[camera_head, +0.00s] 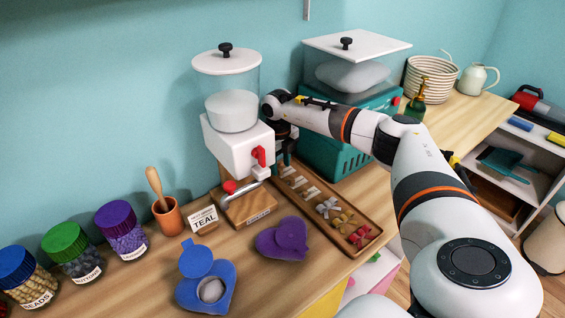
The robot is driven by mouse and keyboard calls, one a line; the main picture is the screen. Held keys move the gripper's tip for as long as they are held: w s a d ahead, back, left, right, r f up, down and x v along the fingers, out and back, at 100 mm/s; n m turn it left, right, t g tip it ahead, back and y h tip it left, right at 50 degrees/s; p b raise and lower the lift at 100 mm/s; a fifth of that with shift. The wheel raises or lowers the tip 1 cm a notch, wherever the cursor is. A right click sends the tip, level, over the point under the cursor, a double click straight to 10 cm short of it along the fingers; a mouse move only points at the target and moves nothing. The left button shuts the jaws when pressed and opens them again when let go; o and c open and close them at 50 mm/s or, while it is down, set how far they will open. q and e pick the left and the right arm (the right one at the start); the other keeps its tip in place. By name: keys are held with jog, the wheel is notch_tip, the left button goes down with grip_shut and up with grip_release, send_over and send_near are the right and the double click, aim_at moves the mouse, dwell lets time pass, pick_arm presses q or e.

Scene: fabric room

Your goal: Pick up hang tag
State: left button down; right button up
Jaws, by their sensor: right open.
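My right arm reaches in from the right, and its gripper (284,155) points down between the white dispenser (237,146) and the teal box, over the far end of a wooden tray (351,249). The fingers are small and partly hidden, but the gripper looks open. In the tray lie several small pale pieces (299,183) near the gripper, and bow-shaped pieces (343,221) nearer the front. I cannot tell for certain which is the hang tag. A card reading TEAL (203,218) stands at the left of the dispenser. My left gripper is out of view.
The dispenser and the teal box (331,158) crowd the gripper on both sides. A purple heart (283,239), an open blue heart box (205,288), a mortar with pestle (168,216) and lidded jars (121,230) stand on the table. A basket (431,79) is at the back right.

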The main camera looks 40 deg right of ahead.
jog(key=shift+f, duration=0.85)
jog(key=shift+c, duration=0.5)
jog(key=c, duration=0.7)
jog(key=shift+r, duration=0.15)
